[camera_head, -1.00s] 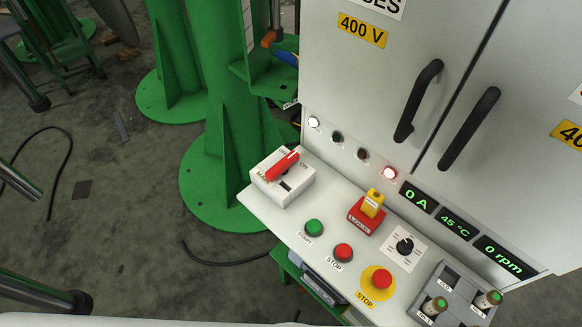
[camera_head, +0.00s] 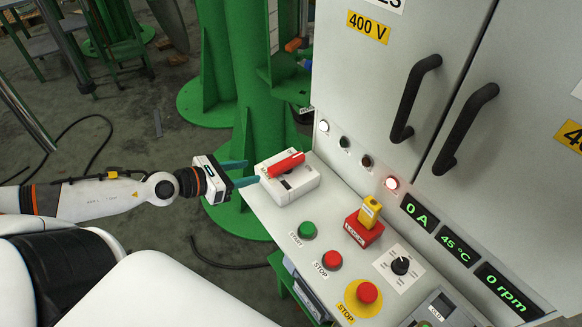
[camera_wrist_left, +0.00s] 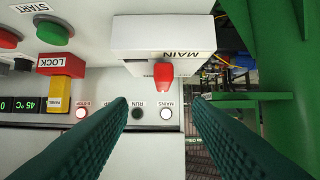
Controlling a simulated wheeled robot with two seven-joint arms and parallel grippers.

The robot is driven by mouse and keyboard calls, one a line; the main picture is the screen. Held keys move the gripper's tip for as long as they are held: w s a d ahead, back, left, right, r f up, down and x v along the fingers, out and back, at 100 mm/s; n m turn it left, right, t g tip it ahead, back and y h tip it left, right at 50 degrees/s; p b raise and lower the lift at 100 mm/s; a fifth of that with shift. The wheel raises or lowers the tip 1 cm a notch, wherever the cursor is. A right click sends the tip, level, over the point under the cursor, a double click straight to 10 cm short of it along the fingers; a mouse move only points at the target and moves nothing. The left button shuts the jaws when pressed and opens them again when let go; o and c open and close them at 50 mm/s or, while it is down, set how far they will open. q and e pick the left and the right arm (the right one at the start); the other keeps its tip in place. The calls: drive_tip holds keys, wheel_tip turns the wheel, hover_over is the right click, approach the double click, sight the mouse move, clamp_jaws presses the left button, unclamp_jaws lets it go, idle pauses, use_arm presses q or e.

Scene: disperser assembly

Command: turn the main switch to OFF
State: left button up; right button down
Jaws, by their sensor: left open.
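The main switch is a white box (camera_head: 291,187) with a red handle (camera_head: 287,164), at the far left end of the control panel. The handle lies slantwise across the box top; I cannot read its position label clearly. My left gripper (camera_head: 253,172) is open and empty, just left of the box, its teal fingers pointing at it. In the left wrist view the box (camera_wrist_left: 163,35), marked MAIN, is ahead at the top. The red handle (camera_wrist_left: 163,75) shows between the lines of the two spread fingers (camera_wrist_left: 160,103), apart from both. My right gripper is not in view.
The panel (camera_head: 270,212) also bears a green start button (camera_head: 306,230), a red stop button (camera_head: 332,259), a lock block (camera_head: 363,233), a dial (camera_head: 400,265) and an emergency stop (camera_head: 366,293). The cabinet (camera_head: 370,110) rises behind. A green column (camera_head: 238,80) stands behind the switch.

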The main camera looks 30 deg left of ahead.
sight(279, 165)
use_arm(q)
drive_tip(key=p+x, duration=0.1)
drive_tip(key=x, duration=0.4)
drive_tip(key=p+x, duration=0.2)
drive_tip(key=x, duration=0.3)
drive_tip(key=shift+w+a, duration=0.1)
drive_tip(key=shift+a, duration=0.15)
drive_tip(key=shift+p+x, duration=0.35)
drive_tip(key=shift+x, duration=0.45)
drive_tip(key=shift+f, duration=0.15)
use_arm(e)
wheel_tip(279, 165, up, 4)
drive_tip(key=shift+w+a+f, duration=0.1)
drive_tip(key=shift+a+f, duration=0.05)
